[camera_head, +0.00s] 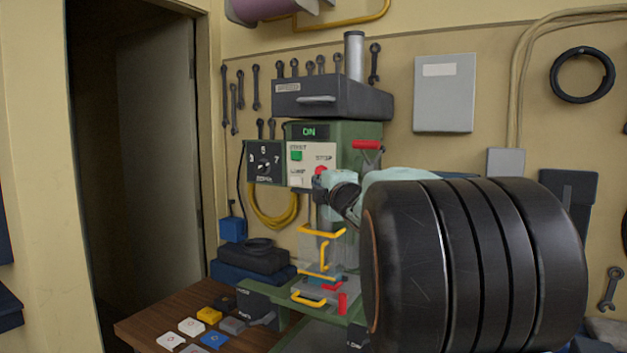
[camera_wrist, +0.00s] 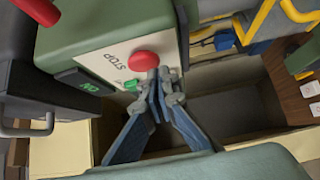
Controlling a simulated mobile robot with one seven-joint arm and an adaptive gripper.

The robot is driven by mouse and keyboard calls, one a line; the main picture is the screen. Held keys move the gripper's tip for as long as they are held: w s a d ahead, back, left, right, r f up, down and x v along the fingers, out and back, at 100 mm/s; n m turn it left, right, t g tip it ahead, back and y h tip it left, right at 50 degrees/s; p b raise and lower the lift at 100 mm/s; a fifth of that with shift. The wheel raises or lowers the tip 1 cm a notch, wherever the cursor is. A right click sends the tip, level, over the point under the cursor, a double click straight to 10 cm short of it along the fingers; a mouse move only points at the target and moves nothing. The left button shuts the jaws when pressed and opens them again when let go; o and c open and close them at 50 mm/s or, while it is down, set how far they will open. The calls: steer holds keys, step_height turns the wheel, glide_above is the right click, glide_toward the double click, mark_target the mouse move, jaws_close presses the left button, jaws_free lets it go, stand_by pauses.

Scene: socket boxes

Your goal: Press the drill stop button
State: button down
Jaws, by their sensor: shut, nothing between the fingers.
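The drill's white control panel (camera_head: 307,159) carries a green start button (camera_head: 296,155) and the red stop button (camera_head: 321,170), with a display above it that reads ON. In the wrist view the round red stop button (camera_wrist: 143,61) is next to the word STOP, with the green button (camera_wrist: 131,85) near it. My gripper (camera_wrist: 159,82) is shut and empty, its fingertips just beside the stop button's edge. I cannot tell whether they touch the button. In the head view my gripper (camera_head: 319,186) is at the panel's lower right, partly hidden by my own wrist.
A red handle (camera_head: 367,145) sticks out right of the panel. A speed dial (camera_head: 264,162) is at its left. Yellow guard bars (camera_head: 322,230) stand below. A wooden table (camera_head: 155,325) with several small coloured blocks is at the lower left.

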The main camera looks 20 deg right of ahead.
steer(key=shift+w+d, duration=0.2)
stand_by(0.3)
